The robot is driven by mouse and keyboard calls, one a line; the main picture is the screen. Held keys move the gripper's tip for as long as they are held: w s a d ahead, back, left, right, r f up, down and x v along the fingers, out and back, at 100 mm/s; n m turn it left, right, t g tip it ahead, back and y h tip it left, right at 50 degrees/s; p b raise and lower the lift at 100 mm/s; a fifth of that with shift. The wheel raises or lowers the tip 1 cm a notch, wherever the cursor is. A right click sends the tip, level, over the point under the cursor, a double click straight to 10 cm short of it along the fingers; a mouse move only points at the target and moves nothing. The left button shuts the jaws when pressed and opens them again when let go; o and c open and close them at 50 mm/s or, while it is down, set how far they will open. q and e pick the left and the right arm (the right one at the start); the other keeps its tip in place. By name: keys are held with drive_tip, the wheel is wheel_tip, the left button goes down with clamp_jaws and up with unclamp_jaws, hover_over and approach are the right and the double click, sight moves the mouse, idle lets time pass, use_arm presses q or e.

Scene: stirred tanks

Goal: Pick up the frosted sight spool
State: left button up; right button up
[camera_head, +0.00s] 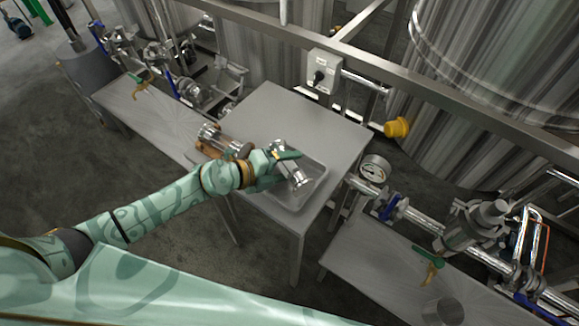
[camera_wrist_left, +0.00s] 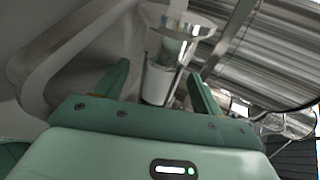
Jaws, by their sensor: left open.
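The frosted sight spool (camera_head: 300,180) is a short metal-ended tube in a shallow grey tray (camera_head: 318,192) on the middle table. In the left wrist view the spool (camera_wrist_left: 166,50) shows a wide shiny flange and a whitish, cloudy body. My left gripper (camera_head: 281,167) is open at the spool, and its green fingers partly hide it in the head view. In the left wrist view the spool shows between the two fingers of the gripper (camera_wrist_left: 158,72), with a gap at each side. Whether it lies fully between the fingertips I cannot tell. My right gripper is not in view.
A second spool with a clear tube and brownish parts (camera_head: 222,142) lies left of the tray. The back of the table (camera_head: 290,110) is clear. A gauge (camera_head: 374,168) and pipework stand to the right, a control box (camera_head: 322,72) and steel tanks behind.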

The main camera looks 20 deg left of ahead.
use_arm(q)
drive_tip(key=shift+r, duration=0.15)
clamp_jaws()
